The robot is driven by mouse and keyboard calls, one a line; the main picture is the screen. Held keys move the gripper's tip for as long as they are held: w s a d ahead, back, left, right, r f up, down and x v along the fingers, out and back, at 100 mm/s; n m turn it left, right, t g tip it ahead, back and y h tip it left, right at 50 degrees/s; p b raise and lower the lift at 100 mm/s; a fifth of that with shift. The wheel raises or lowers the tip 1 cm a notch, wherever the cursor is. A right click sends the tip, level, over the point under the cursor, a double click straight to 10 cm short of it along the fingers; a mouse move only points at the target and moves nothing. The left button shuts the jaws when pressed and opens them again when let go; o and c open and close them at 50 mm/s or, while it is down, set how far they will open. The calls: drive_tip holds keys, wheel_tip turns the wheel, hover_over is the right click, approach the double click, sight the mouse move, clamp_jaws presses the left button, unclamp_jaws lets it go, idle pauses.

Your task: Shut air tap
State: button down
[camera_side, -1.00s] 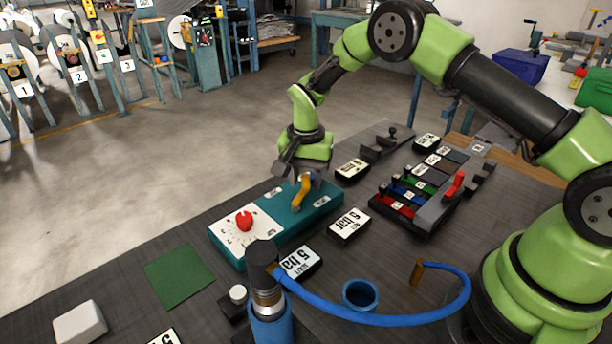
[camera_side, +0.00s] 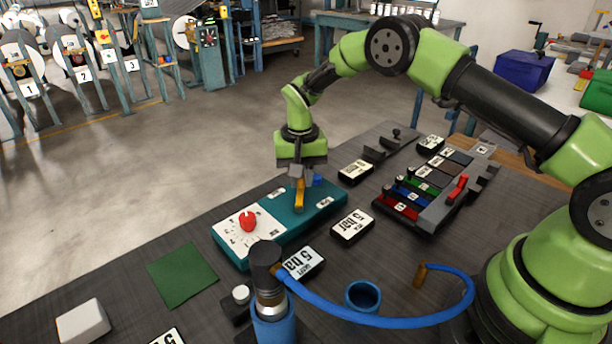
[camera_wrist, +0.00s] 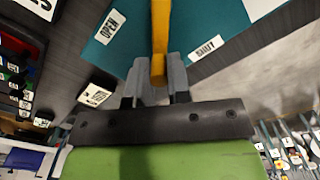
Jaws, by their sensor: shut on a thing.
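The yellow tap lever (camera_side: 299,196) sits on the right part of a teal panel box (camera_side: 335,192). My gripper (camera_side: 300,180) is over the panel, pointing down, and shut on the lever's end. The wrist view shows the yellow lever (camera_wrist: 160,40) between the two grey fingers of my gripper (camera_wrist: 158,72). There the lever lies between the OPEN label (camera_wrist: 110,27) and the SHUT label (camera_wrist: 205,49), near neither. The lever's pivot is hard to make out. A small blue part (camera_side: 318,181) shows behind the lever.
A red knob (camera_side: 248,221) on a white dial plate sits at the panel's left. A blue cylinder with a hose (camera_side: 400,319) stands in front. A rack of coloured blocks (camera_side: 396,207) is at the right.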

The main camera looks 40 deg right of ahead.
drive_tip(key=n, duration=0.1)
drive_tip(key=a+n, duration=0.1)
drive_tip(key=n, duration=0.1)
drive_tip(key=w+n, duration=0.1)
drive_tip(key=shift+w+a+n, duration=0.1)
drive_tip(key=shift+a+n, duration=0.25)
drive_tip(key=shift+n, duration=0.05)
drive_tip(key=shift+w+a+n, duration=0.1)
drive_tip(key=shift+a+n, duration=0.4)
drive_tip(key=shift+n, duration=0.65)
drive_tip(key=shift+w+a+n, duration=0.1)
drive_tip(key=shift+a+n, duration=0.35)
drive_tip(key=shift+n, duration=0.7)
drive_tip(key=shift+s, duration=0.1)
drive_tip(key=c, duration=1.1)
unclamp_jaws()
wheel_tip(320, 180, up, 10)
